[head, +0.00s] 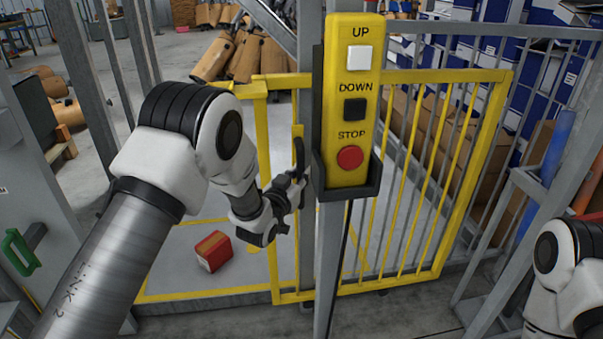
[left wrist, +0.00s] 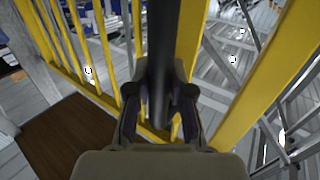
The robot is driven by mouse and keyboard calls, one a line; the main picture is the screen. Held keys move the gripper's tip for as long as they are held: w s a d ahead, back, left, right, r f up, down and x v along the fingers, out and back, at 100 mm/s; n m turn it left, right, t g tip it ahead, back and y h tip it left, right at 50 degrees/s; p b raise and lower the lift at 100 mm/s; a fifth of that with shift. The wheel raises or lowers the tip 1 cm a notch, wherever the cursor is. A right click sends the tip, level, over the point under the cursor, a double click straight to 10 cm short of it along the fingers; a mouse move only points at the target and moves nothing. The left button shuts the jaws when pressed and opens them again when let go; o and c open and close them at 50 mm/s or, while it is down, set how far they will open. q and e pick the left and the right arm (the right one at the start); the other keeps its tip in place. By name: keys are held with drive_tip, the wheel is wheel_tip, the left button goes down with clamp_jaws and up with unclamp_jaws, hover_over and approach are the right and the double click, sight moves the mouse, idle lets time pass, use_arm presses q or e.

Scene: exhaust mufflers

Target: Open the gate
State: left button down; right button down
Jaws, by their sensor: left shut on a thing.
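The yellow barred gate (head: 460,178) stands behind the control box post in the head view. Its yellow bars also show in the left wrist view (left wrist: 190,50). A black upright handle (head: 299,154) is on the gate's left side, partly hidden by my gripper. My left gripper (head: 288,190) is shut on this handle. In the left wrist view the dark handle (left wrist: 158,65) runs between the fingers of the left gripper (left wrist: 158,112). I cannot tell how far the gate stands open. My right arm shows at the lower right, but its gripper is out of view.
A yellow control box (head: 347,105) with UP, DOWN and STOP buttons hangs on a grey post close to my left gripper. Cardboard boxes and blue-white cartons (head: 555,85) stand beyond the gate.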

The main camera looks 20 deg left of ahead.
use_arm(q)
drive_tip(key=c, duration=1)
unclamp_jaws()
drive_tip(key=s, duration=0.4)
drive_tip(key=s+a, duration=0.1)
drive_tip(key=s, duration=0.3)
drive_tip(key=s+a, duration=0.1)
drive_tip(key=s, duration=0.3)
